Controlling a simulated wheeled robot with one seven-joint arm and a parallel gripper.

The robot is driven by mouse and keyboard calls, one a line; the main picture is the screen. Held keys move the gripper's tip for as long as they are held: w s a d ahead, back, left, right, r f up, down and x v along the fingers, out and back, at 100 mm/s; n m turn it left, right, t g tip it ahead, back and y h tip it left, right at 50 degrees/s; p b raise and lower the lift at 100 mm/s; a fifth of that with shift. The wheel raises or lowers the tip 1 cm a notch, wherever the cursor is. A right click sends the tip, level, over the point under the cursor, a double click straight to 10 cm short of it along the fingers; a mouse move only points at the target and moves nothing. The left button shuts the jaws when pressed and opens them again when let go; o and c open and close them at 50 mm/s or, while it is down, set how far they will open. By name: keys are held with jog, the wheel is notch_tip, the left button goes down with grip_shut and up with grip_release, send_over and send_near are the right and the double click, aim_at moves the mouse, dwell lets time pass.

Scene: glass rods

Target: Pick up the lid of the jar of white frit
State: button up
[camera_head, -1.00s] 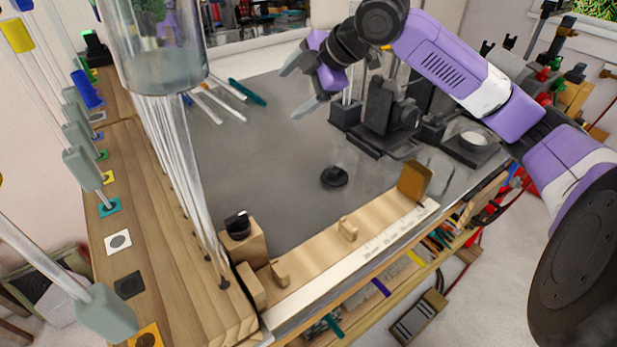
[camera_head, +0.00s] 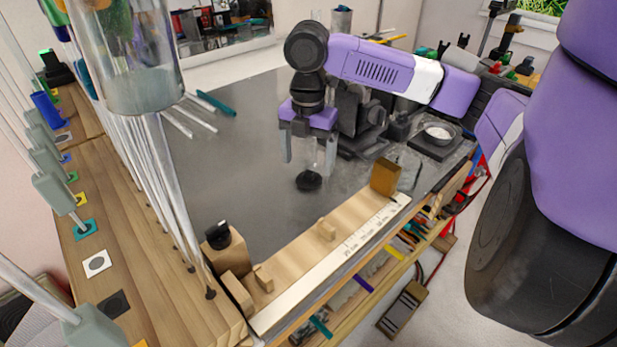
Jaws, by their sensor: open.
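A small black round piece with a raised middle (camera_head: 308,181) lies on the dark grey tabletop; it looks like a lid. My gripper (camera_head: 309,162) points down with its two grey fingers spread, one to each side above this piece. The fingers look empty, and I cannot tell how high the tips are above it. A round dish or open jar with white contents (camera_head: 437,132) sits on a dark square base at the right; I cannot tell whether it is the jar of white frit.
A wooden rail with a scale (camera_head: 325,255) and an upright brown block (camera_head: 385,177) run along the front edge. Dark equipment (camera_head: 360,125) stands just behind my gripper. A rack of glass rods (camera_head: 160,190) fills the left. The tabletop left of my gripper is mostly clear.

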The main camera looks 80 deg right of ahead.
aim_at(309, 173)
jog(key=shift+s+a+f+p, duration=0.15)
jog(key=shift+f+p, duration=0.2)
jog(key=shift+f, duration=1.65)
jog(key=c, duration=1.4)
jog(key=shift+r, duration=0.1)
